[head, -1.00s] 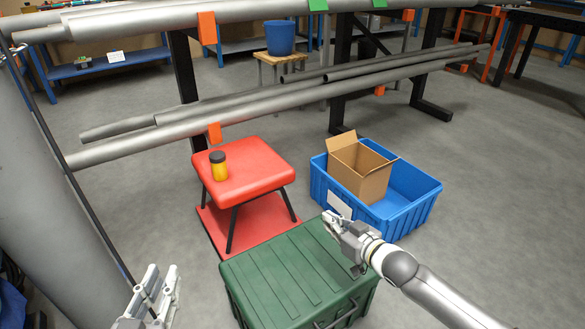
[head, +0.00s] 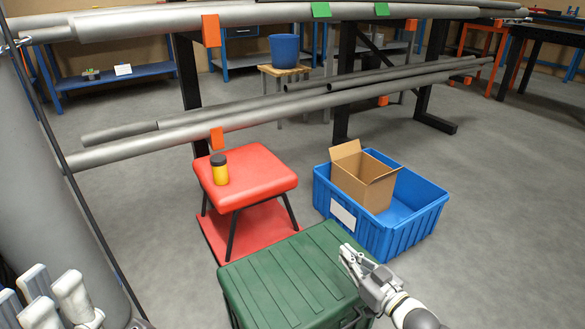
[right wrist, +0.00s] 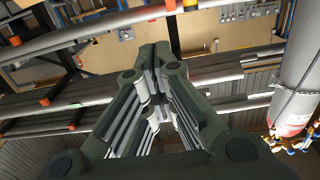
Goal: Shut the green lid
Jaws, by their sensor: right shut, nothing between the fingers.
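The green lid (head: 290,268) lies flat on top of the green box at the bottom centre of the head view and looks shut. The box's front is mostly cut off by the frame's lower edge. My right gripper (head: 346,252) is shut and empty, over or just beside the lid's right edge; I cannot tell whether it touches. Its closed fingers also show in the right wrist view (right wrist: 155,75), where the lid is not seen. My left gripper (head: 52,282) is at the lower left corner, partly cut off, with its fingers apart and empty, away from the lid.
A red stool (head: 246,176) with a yellow jar (head: 219,172) stands on a red mat behind the box. A blue crate (head: 378,237) holding a cardboard box (head: 362,182) stands to the right. A pipe rack (head: 270,112) crosses behind. Grey floor is clear at right.

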